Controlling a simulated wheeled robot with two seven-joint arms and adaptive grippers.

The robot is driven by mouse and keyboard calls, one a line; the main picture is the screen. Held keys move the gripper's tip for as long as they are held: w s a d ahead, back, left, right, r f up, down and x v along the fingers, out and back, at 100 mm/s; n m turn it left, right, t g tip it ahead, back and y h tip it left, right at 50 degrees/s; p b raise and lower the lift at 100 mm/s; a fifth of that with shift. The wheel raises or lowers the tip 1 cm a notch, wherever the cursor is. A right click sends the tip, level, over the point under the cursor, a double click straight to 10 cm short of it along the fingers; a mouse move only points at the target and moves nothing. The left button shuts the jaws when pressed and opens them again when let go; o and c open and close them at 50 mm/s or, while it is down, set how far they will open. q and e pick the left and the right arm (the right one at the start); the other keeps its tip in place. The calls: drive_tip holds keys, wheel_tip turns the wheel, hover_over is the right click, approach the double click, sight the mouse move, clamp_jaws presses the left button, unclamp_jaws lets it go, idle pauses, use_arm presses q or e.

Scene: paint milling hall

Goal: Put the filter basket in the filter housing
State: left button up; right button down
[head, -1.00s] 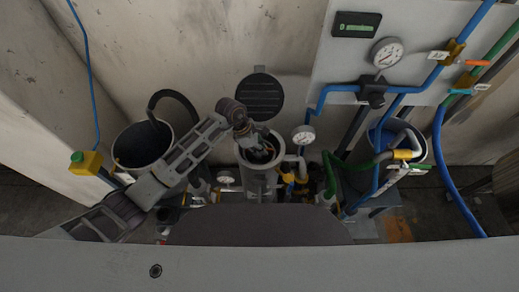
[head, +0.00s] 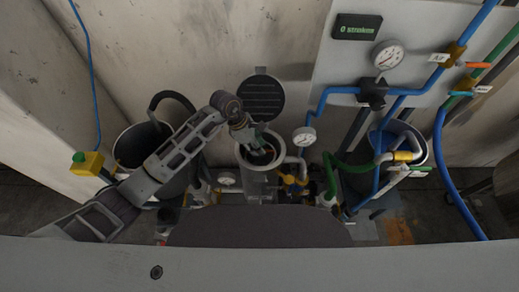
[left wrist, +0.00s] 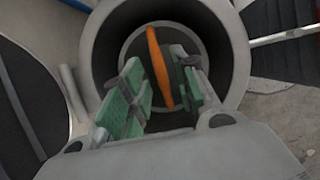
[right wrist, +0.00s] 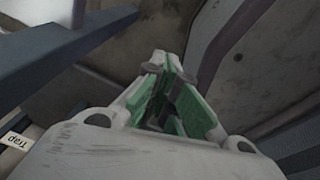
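The filter housing (head: 257,187) is a grey upright cylinder with an open top, in the middle of the head view. The filter basket (left wrist: 137,51) is a dark round shape inside its bore, with an orange handle (left wrist: 158,68) across it. My left gripper (head: 257,143) reaches into the housing mouth from above. In the left wrist view its green-padded fingers (left wrist: 160,90) stand apart on either side of the handle, with a gap on both sides. The basket's lower part is hidden. My right gripper (right wrist: 163,65) has its tips together, with nothing visible held, away from the housing.
A dark round lid (head: 261,99) stands open behind the housing. A gauge (head: 304,137), a green hose (head: 331,172) and pipes crowd its right side. A dark bucket (head: 132,148) stands left and a blue-lined bucket (head: 418,133) right. A wall panel (head: 345,68) is behind.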

use_arm(q)
drive_tip(key=v, duration=0.7)
drive_tip(key=shift+a+r, duration=0.3)
drive_tip(key=shift+r, duration=0.45)
use_arm(e)
drive_tip(key=shift+d+f, duration=0.1)
drive_tip(key=shift+d, duration=0.65)
drive_tip(key=shift+a, duration=0.15)
drive_tip(key=shift+a, duration=0.55)
drive_tip(key=shift+d, duration=0.2)
drive_tip(key=shift+d, duration=0.55)
